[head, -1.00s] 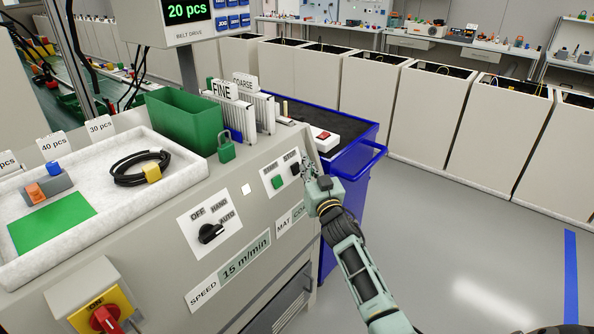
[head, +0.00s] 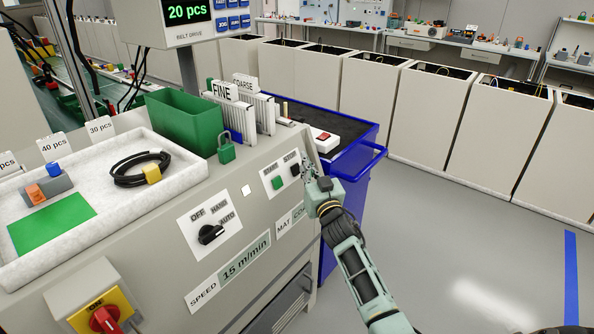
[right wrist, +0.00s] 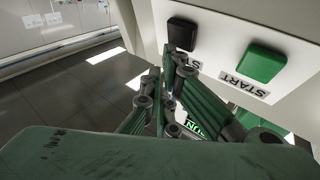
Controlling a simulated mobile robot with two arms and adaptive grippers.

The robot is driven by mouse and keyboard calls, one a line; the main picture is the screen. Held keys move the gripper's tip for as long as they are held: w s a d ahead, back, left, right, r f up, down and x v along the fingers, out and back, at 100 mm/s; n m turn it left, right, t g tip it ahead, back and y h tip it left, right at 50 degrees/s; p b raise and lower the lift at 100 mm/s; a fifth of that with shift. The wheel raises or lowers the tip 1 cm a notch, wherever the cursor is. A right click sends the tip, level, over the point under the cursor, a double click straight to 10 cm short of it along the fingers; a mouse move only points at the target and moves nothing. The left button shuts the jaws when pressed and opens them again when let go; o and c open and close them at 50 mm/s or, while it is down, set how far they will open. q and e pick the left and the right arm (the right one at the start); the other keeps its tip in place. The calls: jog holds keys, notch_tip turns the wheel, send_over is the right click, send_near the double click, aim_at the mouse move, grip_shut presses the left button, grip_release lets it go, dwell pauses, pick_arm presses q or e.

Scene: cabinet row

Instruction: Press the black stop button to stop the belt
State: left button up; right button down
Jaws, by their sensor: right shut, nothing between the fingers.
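The black stop button (head: 295,170) is on a white plate at the right end of the cabinet's sloping front, beside the green start button (head: 277,182). In the right wrist view the black button (right wrist: 182,34) is at the top, left of the green button (right wrist: 257,61). My right gripper (head: 308,173) is shut and empty, just right of the black button in the head view. In the right wrist view its fingertips (right wrist: 172,66) are just below the black button, with a small gap showing between. My left gripper is not in view.
A rotary switch (head: 210,233) and a red-and-yellow main switch (head: 104,318) are further left on the front. A green bin (head: 186,121) and a padlock (head: 226,149) are on top. A blue cart (head: 345,165) stands behind my right arm. The floor to the right is clear.

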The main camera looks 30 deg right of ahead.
jog(key=shift+f, duration=0.1)
jog(key=shift+w+a+b, duration=0.2)
jog(key=shift+w+b, duration=0.1)
jog(key=shift+w, duration=0.1)
jog(key=shift+f, duration=0.15)
jog(key=shift+w+f, duration=0.1)
jog(key=shift+w, duration=0.1)
dwell(0.4)
jog(key=shift+w+a+b, duration=0.1)
jog(key=shift+w+b, duration=0.05)
jog(key=shift+b, duration=0.3)
jog(key=shift+s+d+r+p, duration=0.25)
jog(key=shift+s+r+p, duration=0.1)
jog(key=shift+s+p, duration=0.5)
jog(key=shift+w, duration=0.1)
